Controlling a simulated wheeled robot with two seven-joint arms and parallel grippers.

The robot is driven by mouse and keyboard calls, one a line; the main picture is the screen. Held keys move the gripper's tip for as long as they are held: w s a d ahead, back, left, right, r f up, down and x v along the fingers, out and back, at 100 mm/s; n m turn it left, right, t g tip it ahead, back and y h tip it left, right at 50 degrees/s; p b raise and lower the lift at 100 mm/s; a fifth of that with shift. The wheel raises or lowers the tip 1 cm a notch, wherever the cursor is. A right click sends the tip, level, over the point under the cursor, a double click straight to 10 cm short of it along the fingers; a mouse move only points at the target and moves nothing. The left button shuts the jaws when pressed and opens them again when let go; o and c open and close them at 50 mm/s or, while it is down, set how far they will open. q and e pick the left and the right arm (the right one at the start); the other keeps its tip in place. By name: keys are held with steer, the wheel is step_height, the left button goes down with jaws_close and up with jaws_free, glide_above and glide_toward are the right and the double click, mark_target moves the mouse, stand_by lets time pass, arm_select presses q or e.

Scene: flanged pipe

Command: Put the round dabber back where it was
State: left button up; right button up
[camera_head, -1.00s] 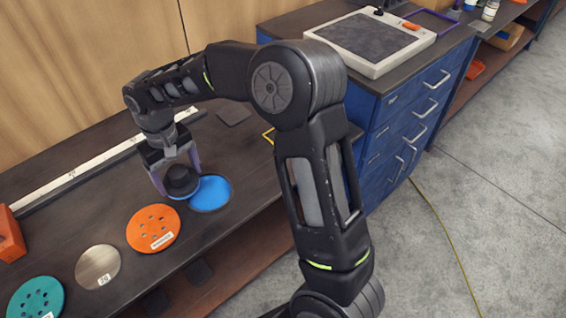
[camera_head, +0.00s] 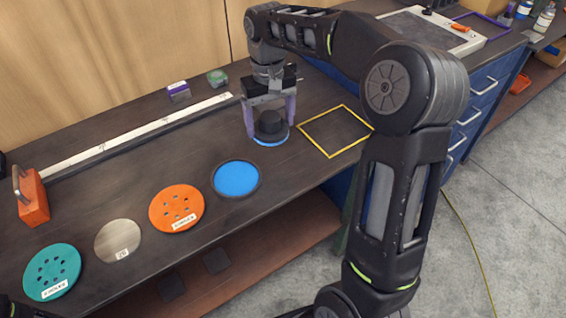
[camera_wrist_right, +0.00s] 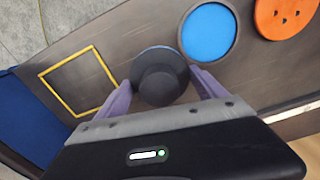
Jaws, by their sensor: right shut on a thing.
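The round dabber (camera_head: 270,126) has a black knob and a blue rim at its base. My right gripper (camera_head: 270,118) is shut on it, with a purple finger on each side of the knob. The dabber also shows between the fingers in the right wrist view (camera_wrist_right: 160,76). It is over the dark bench top, between a blue disc in a dark ring (camera_head: 236,179) and a yellow square outline (camera_head: 335,131). Whether its base touches the bench I cannot tell. My left gripper is not in view.
An orange holed disc (camera_head: 176,208), a plain metal disc (camera_head: 117,240) and a teal holed disc (camera_head: 52,271) lie in a row. An orange block (camera_head: 33,198) stands at the left. A white ruler strip (camera_head: 140,134) runs along the back. The yellow outline's inside is bare.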

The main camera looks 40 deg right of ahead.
mark_target(282, 125)
steer(key=d, duration=0.1)
steer(key=s+d+r, duration=0.1)
steer(key=shift+s+d+r+m, duration=0.1)
steer(key=shift+s+d+m, duration=0.05)
steer(key=shift+d+m, duration=0.2)
steer(key=shift+f, duration=3.15)
steer(key=shift+f, duration=0.15)
steer(key=shift+f, duration=1.75)
steer(key=shift+f, duration=0.15)
steer(key=o, duration=1.1)
